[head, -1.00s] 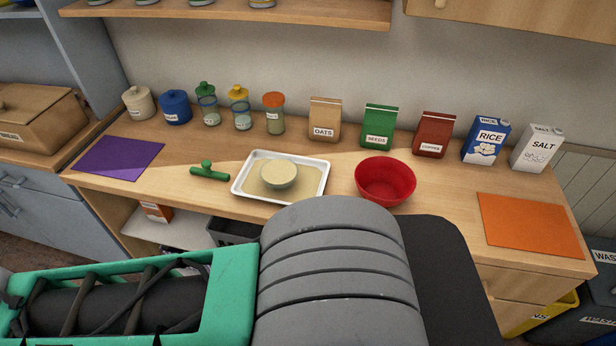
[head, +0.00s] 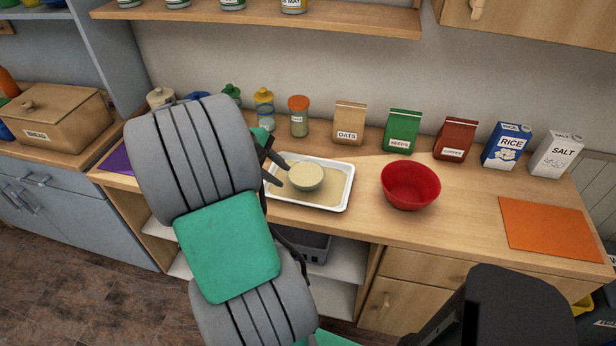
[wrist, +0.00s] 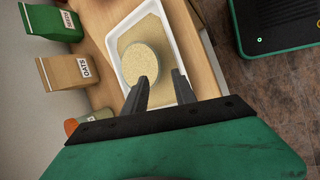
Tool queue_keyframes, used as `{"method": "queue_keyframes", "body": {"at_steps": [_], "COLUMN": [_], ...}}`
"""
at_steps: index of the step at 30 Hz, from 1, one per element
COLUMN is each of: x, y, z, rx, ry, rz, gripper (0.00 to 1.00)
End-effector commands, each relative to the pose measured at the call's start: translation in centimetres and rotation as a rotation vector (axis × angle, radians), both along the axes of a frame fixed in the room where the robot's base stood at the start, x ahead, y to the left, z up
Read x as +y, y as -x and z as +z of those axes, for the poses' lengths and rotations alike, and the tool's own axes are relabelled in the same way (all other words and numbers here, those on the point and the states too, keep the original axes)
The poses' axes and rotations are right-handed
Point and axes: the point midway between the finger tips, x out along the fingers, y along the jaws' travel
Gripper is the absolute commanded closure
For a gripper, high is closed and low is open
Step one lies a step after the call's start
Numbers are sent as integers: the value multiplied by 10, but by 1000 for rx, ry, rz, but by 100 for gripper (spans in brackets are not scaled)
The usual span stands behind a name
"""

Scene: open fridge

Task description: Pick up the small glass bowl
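The small glass bowl (head: 307,177) holds a pale, grainy fill and stands upright on the white tray (head: 343,196). In the wrist view the bowl (wrist: 142,61) lies just beyond my fingertips, toward the left finger. My gripper (wrist: 161,83) is open, with a gap between its two dark fingers and nothing in it. In the head view my gripper (head: 275,175) is at the tray's left side, close to the bowl. Whether a finger touches the bowl I cannot tell.
A red bowl (head: 410,186) stands right of the tray. Behind are an orange-lidded jar (head: 298,117), an oats bag (head: 349,124) and a seeds bag (head: 402,131). An orange mat (head: 552,228) lies at the right. My arm hides part of the purple mat (head: 117,159).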

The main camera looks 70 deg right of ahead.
Motion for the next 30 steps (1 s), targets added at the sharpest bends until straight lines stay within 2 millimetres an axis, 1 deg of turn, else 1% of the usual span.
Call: {"method": "queue_keyframes", "body": {"at_steps": [1,2,8,13,16,22,30], "x": [-6,-9,-19,-31,-35,-35,-34], "y": [9,12,21,30,32,32,32], "z": [-5,-8,-33,-59,-66,-66,-66], "rx": [21,25,24,22,19,19,19], "ry": [-4,-5,-6,-6,-3,-3,-4], "rz": [-8,-8,-4,-4,-4,-2,-2], "gripper": [67,67,67,67,67,67,89]}}
